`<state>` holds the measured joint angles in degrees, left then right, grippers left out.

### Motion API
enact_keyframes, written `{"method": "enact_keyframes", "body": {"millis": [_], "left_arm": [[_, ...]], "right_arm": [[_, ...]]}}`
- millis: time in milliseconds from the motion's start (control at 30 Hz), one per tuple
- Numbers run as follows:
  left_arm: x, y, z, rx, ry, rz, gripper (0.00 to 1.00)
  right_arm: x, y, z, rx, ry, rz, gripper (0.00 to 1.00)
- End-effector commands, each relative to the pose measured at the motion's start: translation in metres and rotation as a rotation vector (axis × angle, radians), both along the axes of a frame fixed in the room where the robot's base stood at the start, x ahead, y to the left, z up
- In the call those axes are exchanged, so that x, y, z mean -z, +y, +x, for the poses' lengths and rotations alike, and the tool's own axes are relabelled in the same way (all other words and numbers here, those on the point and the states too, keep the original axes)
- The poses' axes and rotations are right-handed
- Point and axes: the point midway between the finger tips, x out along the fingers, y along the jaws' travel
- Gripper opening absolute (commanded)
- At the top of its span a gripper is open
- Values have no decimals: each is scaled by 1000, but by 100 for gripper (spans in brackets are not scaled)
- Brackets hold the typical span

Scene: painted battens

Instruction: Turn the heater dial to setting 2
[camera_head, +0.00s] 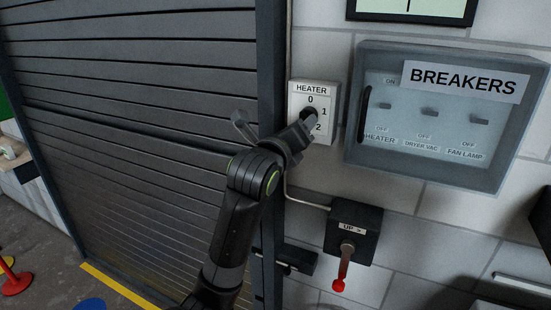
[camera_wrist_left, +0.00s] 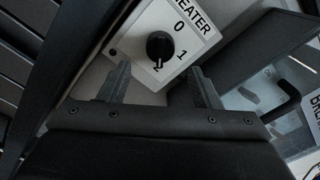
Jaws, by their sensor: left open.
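The heater dial is a round black knob (camera_wrist_left: 160,46) on a white plate (camera_wrist_left: 130,38) marked HEATER, 0, 1 and 2. In the left wrist view its light pointer mark appears to face the 2. In the head view the plate (camera_head: 327,98) is on the wall right of the shutter, and the knob (camera_head: 309,112) is partly hidden by my gripper. My left gripper (camera_wrist_left: 160,78) is open and empty, its fingers spread to either side below the knob, apart from it. In the head view the gripper (camera_head: 308,128) covers the plate's lower left. My right gripper is not in view.
A breaker box (camera_head: 352,140) with a clear cover and black handle is close right of the plate. Below is a black UP switch box (camera_head: 366,218) with a red-tipped lever (camera_head: 343,268). A grey slatted shutter (camera_head: 130,90) fills the left.

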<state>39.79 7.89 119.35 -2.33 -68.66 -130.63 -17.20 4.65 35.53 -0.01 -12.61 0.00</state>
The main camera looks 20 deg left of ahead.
Motion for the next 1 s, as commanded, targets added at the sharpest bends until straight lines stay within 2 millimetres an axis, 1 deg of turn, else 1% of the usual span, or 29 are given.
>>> {"method": "enact_keyframes", "body": {"millis": [33,100,400,500,600,700,1000], "left_arm": [[2,0,-10,0,-4,0,58],[3,1,-23,0,-3,0,58],[1,3,-78,0,-4,1,58],[1,3,-93,0,-4,1,58],[1,4,-105,0,-1,1,58],[1,4,-112,0,0,1,58],[1,4,-115,-1,2,1,58]], "right_arm": [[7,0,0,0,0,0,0],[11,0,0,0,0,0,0],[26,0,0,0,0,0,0],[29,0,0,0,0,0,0],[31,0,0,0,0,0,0],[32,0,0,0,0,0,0],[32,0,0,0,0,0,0]]}}
